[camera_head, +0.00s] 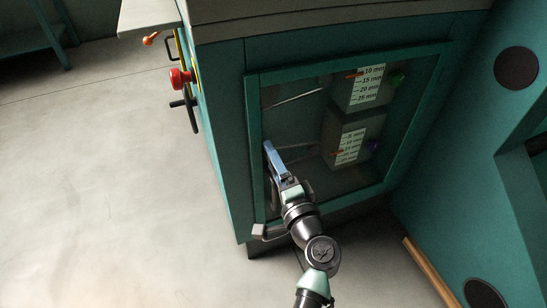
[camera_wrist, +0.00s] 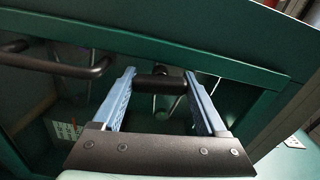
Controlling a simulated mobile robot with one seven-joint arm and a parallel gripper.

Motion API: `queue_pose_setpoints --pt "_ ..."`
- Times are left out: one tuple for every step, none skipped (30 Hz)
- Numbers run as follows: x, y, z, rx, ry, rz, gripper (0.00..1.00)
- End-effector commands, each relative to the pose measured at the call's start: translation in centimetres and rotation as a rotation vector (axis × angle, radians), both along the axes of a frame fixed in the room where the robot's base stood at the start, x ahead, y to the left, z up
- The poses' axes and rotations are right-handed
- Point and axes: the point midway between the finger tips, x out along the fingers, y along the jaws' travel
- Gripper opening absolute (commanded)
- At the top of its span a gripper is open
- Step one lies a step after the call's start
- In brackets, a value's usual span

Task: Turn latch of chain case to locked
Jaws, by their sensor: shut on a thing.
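The chain case is taken to be the teal cabinet (camera_head: 228,120) with a framed clear window on its front. My gripper (camera_head: 271,148) reaches up to the left side of this window frame. In the wrist view its two blue fingers (camera_wrist: 159,78) are shut on a short dark cylindrical piece (camera_wrist: 160,84), which appears to be the latch knob. The piece lies crosswise between the fingertips, in front of the teal frame (camera_wrist: 225,66). In the head view the latch is hidden by my gripper. Its turn position cannot be read.
A dark bar handle (camera_wrist: 55,63) is left of the fingers in the wrist view. A red knob (camera_head: 179,78) and black handle (camera_head: 190,112) project from the cabinet's left side. Scales (camera_head: 349,146) show behind the window. Open floor (camera_head: 100,190) lies left; a teal panel (camera_head: 450,185) stands right.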

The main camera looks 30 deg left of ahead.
Motion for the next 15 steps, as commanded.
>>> queue_pose_setpoints --pt "-0.02 0.03 0.13 0.017 0.021 0.001 0.19" --pt "-0.02 0.03 0.12 0.026 0.034 0.001 0.19" --pt "-0.02 0.03 0.11 0.038 0.049 0.001 0.19" --pt "-0.02 0.03 0.1 0.047 0.06 0.001 0.19" --pt "-0.02 0.03 0.09 0.054 0.069 0.001 0.19" --pt "-0.02 0.03 0.07 0.062 0.08 0.001 0.19" --pt "-0.02 0.03 0.05 0.068 0.088 0.001 0.19" --pt "-0.02 0.03 0.04 0.073 0.095 0.001 0.19" --pt "-0.02 0.03 0.02 0.078 0.102 0.001 0.19" --pt "-0.02 0.03 0.02 0.082 0.107 0.001 0.19" --pt "-0.02 0.03 0.01 0.085 0.111 0.001 0.19" --pt "-0.02 0.03 0.0 0.09 0.115 0.001 0.19" --pt "-0.02 0.03 -0.01 0.092 0.118 0.001 0.19" --pt "-0.02 0.03 -0.01 0.094 0.121 0.001 0.19" --pt "-0.02 0.02 -0.02 0.096 0.124 0.001 0.19"
